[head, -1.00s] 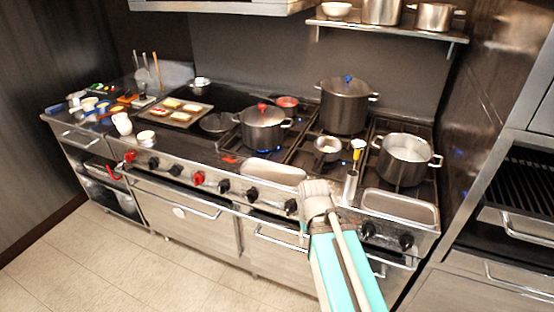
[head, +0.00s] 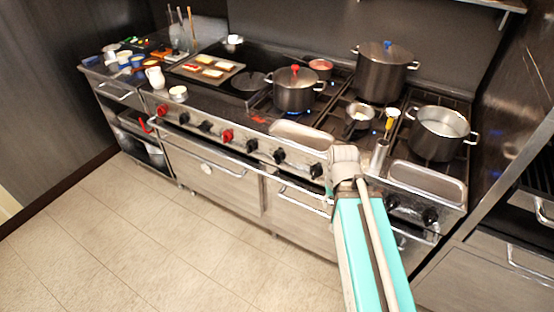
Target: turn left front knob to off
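A row of knobs runs along the front panel of the range (head: 240,142). A red knob (head: 162,110) is at the left end and another red knob (head: 227,135) is farther right. Several black knobs sit among them, such as one between the red ones (head: 205,126) and one near my arm (head: 316,170). Two more black knobs (head: 430,215) are at the right end. I cannot tell which knob is the left front one or read its setting. My teal arm reaches up at the lower right, its grey joint in front of the panel. My gripper fingers do not show.
A lidded pot with a red knob (head: 295,92), a tall pot (head: 384,75), an open pot (head: 437,135) and a small saucepan (head: 359,115) stand on the burners. Blue flames show at some burners. A handrail (head: 205,143) runs below the knobs. The tiled floor (head: 130,235) in front is clear.

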